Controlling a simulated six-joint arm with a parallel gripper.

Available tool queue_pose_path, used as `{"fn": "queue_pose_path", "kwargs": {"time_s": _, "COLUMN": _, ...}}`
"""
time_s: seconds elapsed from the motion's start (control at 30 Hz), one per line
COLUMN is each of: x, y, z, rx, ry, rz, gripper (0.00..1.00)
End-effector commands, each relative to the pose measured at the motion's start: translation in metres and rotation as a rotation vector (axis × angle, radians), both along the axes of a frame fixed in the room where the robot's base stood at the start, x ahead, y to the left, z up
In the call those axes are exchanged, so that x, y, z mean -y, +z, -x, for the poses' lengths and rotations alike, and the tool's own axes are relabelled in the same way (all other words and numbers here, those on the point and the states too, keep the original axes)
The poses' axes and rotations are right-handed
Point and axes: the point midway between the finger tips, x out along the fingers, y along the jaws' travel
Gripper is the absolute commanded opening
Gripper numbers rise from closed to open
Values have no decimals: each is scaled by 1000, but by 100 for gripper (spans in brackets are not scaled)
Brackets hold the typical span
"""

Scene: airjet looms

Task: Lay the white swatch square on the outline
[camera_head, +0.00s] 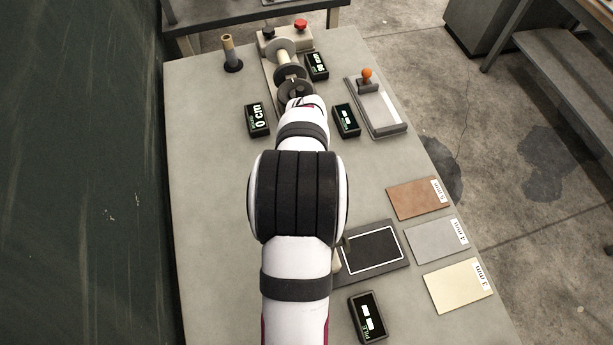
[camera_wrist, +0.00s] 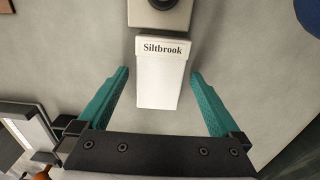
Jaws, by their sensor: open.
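In the wrist view a white tapered piece (camera_wrist: 160,85) with a strip reading "Siltbrook" lies between my gripper's two teal fingers. My gripper (camera_wrist: 158,73) is open, with a gap on each side of the piece. I cannot tell whether this piece is the swatch itself or a holder, nor how high the fingers are above it. In the head view the white outline (camera_head: 400,236) is a rectangle on a dark board (camera_head: 398,270) at the lower right of the table, partly covered by my arm. My gripper and the white piece are hidden behind my arm there.
A winder-like device (camera_head: 283,52), small displays (camera_head: 258,119) and an orange-knobbed press (camera_head: 375,105) stand at the far end. A brown plate (camera_head: 412,200), a grey plate (camera_head: 432,243) and a cream plate (camera_head: 455,290) lie right of the board.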

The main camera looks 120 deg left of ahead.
Motion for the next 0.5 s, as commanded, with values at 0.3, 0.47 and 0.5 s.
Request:
{"fn": "queue_pose_path", "kwargs": {"time_s": 0.3, "x": -1, "y": 84, "z": 1, "rx": -2, "ry": 0, "rz": -5, "gripper": 100}}
{"fn": "queue_pose_path", "kwargs": {"time_s": 0.47, "x": 0, "y": 111, "z": 0, "rx": -1, "ry": 0, "rz": -3, "gripper": 100}}
{"fn": "queue_pose_path", "kwargs": {"time_s": 0.5, "x": -1, "y": 115, "z": 0, "rx": -1, "ry": 0, "rz": -3, "gripper": 100}}
